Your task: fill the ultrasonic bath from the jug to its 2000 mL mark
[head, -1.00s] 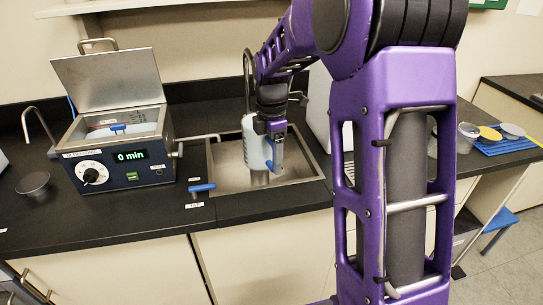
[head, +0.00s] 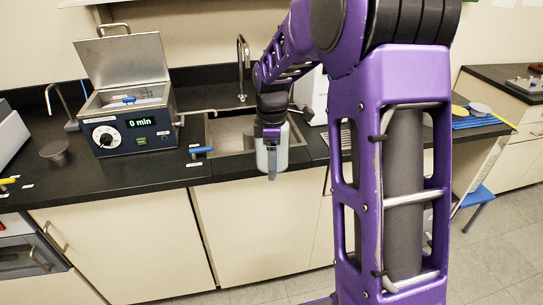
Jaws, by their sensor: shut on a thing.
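The ultrasonic bath (head: 159,132) stands on the counter left of the sink, with its hinged lid (head: 122,61) raised. Its display reads 0 min. The bath's inside shows only as a narrow strip with a blue item in it, so I cannot read the water level or the mark. My gripper (head: 271,133) is shut on the pale, translucent jug (head: 284,155). It holds the jug roughly upright in front of the sink's front right, right of the bath and apart from it. The jug's contents cannot be made out.
The sink (head: 225,141) has a tall tap (head: 242,70) behind it. A blue-handled valve (head: 200,150) sits at the sink's front left. A grey round piece (head: 54,149) lies left of the bath, near another thin spout (head: 58,98). The floor before the cabinets (head: 120,245) is clear.

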